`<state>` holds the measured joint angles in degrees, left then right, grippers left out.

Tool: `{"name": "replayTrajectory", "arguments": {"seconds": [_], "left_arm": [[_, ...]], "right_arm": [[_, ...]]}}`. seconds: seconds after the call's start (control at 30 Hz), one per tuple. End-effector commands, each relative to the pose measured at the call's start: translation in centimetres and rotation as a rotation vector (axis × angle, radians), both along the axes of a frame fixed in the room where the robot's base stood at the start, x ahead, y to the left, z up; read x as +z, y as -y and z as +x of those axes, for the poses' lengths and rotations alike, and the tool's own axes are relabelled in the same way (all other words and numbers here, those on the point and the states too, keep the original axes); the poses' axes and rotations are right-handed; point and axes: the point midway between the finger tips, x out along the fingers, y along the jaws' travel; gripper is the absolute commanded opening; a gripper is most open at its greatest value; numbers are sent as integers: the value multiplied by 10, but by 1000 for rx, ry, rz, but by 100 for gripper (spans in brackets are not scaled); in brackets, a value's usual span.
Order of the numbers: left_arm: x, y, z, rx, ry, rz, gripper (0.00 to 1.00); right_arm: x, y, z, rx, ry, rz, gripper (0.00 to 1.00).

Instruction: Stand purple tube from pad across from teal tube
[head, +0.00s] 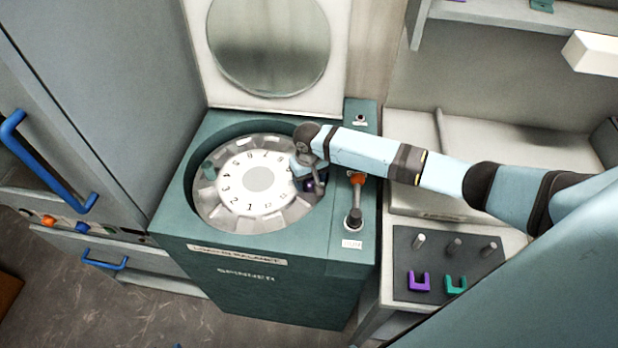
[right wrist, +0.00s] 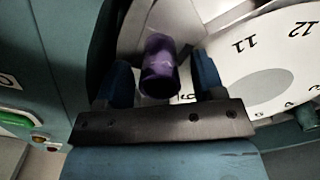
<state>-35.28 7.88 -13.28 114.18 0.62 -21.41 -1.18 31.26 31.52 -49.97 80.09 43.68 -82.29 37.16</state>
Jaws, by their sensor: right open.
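The purple tube (head: 311,186) is at the right side of the round numbered rotor (head: 259,212) of the spinner, largely covered by my right gripper (head: 308,172). In the right wrist view the purple tube (right wrist: 160,68) stands end-on between my right gripper's blue fingers (right wrist: 162,82), which are open with a gap on each side. How deep the tube sits in its slot is hard to tell. The teal tube (head: 208,170) appears at the rotor's left side, roughly opposite the purple one. My left gripper is not in view.
The spinner's round lid (head: 268,45) stands open behind. A dark pad (head: 410,244) with grey pegs, a purple clip (head: 419,282) and a teal clip (head: 455,285) lies on the counter.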

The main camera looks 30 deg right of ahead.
Motion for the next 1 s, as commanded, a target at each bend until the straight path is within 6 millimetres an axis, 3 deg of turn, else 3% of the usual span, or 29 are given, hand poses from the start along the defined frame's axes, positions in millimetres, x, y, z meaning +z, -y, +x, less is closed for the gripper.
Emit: {"name": "replayTrajectory", "arguments": {"seconds": [0.27, 0.7, 1.0], "left_arm": [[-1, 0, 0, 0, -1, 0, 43], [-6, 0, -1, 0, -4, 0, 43], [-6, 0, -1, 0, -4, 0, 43]], "right_arm": [[18, 0, 1, -1, 2, 1, 63], [105, 0, 1, 0, 2, 1, 63], [123, 0, 0, 0, -1, 1, 63]]}}
